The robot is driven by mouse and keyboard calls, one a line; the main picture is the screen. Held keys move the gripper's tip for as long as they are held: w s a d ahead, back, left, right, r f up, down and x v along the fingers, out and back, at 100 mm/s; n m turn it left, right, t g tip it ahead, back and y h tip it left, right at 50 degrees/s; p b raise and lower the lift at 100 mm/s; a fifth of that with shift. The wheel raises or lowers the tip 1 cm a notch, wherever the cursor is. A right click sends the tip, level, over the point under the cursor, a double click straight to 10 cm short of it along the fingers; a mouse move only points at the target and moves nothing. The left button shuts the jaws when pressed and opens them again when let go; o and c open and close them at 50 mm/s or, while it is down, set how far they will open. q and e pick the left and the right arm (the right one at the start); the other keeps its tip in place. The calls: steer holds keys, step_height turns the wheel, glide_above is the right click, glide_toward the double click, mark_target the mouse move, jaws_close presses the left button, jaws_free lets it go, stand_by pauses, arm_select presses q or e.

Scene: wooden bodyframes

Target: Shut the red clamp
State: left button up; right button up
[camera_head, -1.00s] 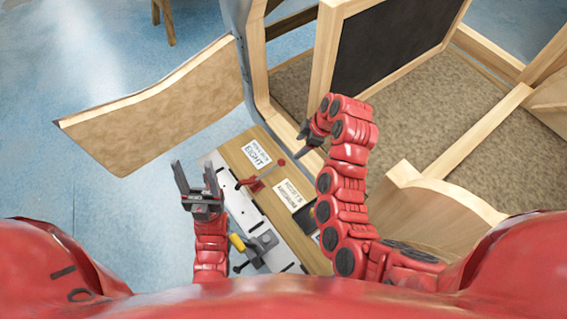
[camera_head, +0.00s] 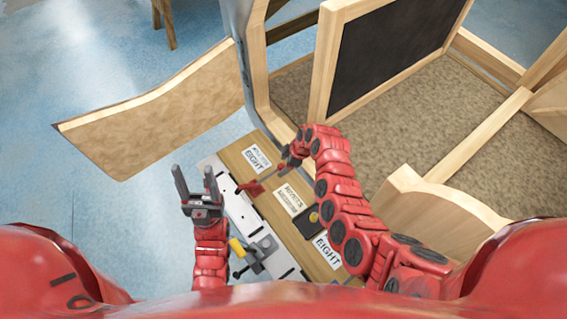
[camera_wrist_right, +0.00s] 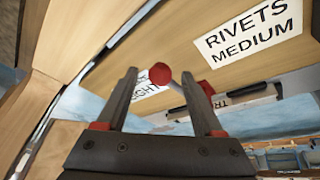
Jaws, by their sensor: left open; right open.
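The red clamp (camera_head: 252,187) sits on the metal strip along the wooden board, with its lever reaching up and right. In the right wrist view the lever's round red knob (camera_wrist_right: 160,76) shows between the two fingers, and the lever runs right to a red part (camera_wrist_right: 197,88). My right gripper (camera_head: 286,162) is open at the lever's end; its fingers stand on either side of the knob, and I cannot tell whether they touch it. My left gripper (camera_head: 192,168) is open and empty, to the left of the clamp.
A second clamp with a yellow handle (camera_head: 237,244) sits nearer me on the strip. Labels, including a rivets label (camera_head: 289,199), lie on the board (camera_head: 270,208). A wooden frame post (camera_head: 322,62) and a curved metal rail (camera_head: 241,60) stand close behind my right gripper. Blue floor is free at left.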

steer(key=shift+a+f, duration=0.1)
steer(key=shift+f, duration=0.2)
jaws_close()
steer(key=shift+r, duration=0.1)
stand_by(1.3)
